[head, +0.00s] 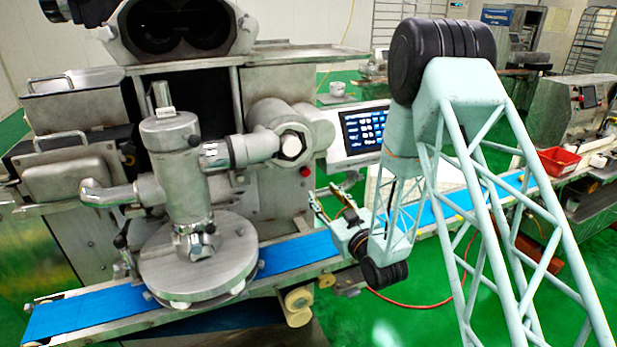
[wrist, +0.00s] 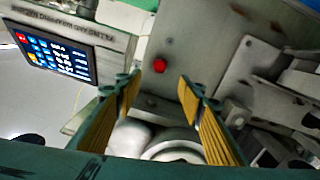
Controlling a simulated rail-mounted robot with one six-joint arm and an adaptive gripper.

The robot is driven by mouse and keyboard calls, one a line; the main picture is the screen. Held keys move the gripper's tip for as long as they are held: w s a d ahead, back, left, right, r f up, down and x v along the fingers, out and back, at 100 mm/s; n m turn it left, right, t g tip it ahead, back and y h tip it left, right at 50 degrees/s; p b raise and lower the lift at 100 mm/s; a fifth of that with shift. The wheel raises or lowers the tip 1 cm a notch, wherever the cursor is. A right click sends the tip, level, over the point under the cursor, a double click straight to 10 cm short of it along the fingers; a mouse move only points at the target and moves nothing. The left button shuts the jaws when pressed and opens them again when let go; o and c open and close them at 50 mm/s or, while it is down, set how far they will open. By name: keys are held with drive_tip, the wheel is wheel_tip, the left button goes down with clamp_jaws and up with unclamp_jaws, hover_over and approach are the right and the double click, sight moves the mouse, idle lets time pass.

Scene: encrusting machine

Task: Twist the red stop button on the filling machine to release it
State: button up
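The red stop button (head: 306,172) is a small red knob on the grey metal side of the filling machine (head: 283,205), just left of and below the control screen. In the wrist view the red button (wrist: 160,66) shows beyond my fingertips, between them and a little above their line. My gripper (head: 328,200) is in front of the machine, to the right of and below the button. In the wrist view my gripper (wrist: 158,85) is open, its two yellow-lined fingers apart with nothing between them. The button is apart from both fingers.
The control screen (head: 363,130) is at the right of the machine, and it also shows at the left of the wrist view (wrist: 55,55). The blue conveyor belt (head: 298,252) runs below my gripper. A red crate (head: 558,161) stands far right.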

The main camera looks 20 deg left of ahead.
sight(306, 173)
drive_tip(key=shift+b+x, duration=0.4)
drive_tip(key=shift+x, duration=6.3)
